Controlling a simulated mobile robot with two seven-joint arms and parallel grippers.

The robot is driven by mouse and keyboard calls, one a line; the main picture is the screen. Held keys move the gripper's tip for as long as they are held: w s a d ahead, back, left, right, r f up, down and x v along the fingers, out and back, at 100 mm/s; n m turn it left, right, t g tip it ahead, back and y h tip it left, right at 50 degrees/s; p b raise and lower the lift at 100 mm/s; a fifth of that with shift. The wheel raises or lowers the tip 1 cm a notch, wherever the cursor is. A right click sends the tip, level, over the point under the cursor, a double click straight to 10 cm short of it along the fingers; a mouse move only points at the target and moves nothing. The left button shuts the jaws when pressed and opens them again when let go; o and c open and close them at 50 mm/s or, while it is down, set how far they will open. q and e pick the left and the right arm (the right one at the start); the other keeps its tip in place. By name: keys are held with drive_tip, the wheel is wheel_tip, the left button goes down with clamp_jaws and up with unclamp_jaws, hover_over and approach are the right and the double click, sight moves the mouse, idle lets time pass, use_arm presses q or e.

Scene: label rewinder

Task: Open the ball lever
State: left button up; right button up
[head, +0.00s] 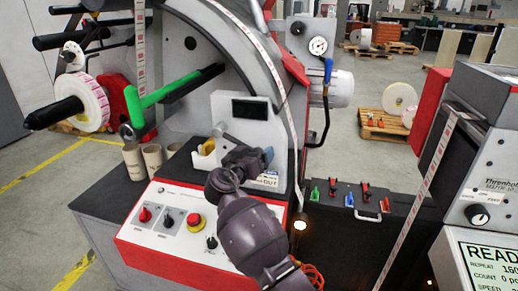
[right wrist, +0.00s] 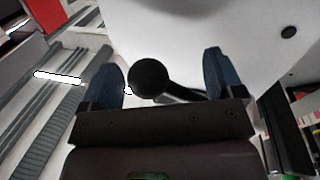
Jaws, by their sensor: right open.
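The ball lever shows in the right wrist view as a black ball (right wrist: 148,77) on a dark rod, in front of a white panel. The ball appears between the two blue fingertips of my right gripper (right wrist: 168,80); I cannot tell whether they touch it. In the head view my right gripper (head: 262,158) is at the white housing above the control panel, and its fingers are open. A grey rod with a rounded end (head: 220,130) runs toward the gripper there. My gripper hides the ball in the head view. My left gripper is out of view.
The red-edged control panel (head: 170,225) with knobs and an emergency stop lies below my right arm. Cardboard cores (head: 152,158) stand to the left. A label web (head: 292,130) runs down close to the gripper's right. A black bench (head: 350,215) with small coloured levers stands right.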

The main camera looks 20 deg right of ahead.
drive_tip(key=shift+w+d, duration=0.15)
drive_tip(key=shift+w, duration=0.05)
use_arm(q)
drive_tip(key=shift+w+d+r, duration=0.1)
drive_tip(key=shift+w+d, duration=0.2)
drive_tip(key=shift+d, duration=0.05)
use_arm(e)
drive_tip(key=c, duration=1.3)
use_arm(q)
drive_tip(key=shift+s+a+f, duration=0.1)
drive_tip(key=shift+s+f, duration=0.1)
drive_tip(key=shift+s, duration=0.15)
use_arm(e)
drive_tip(key=shift+r, duration=0.1)
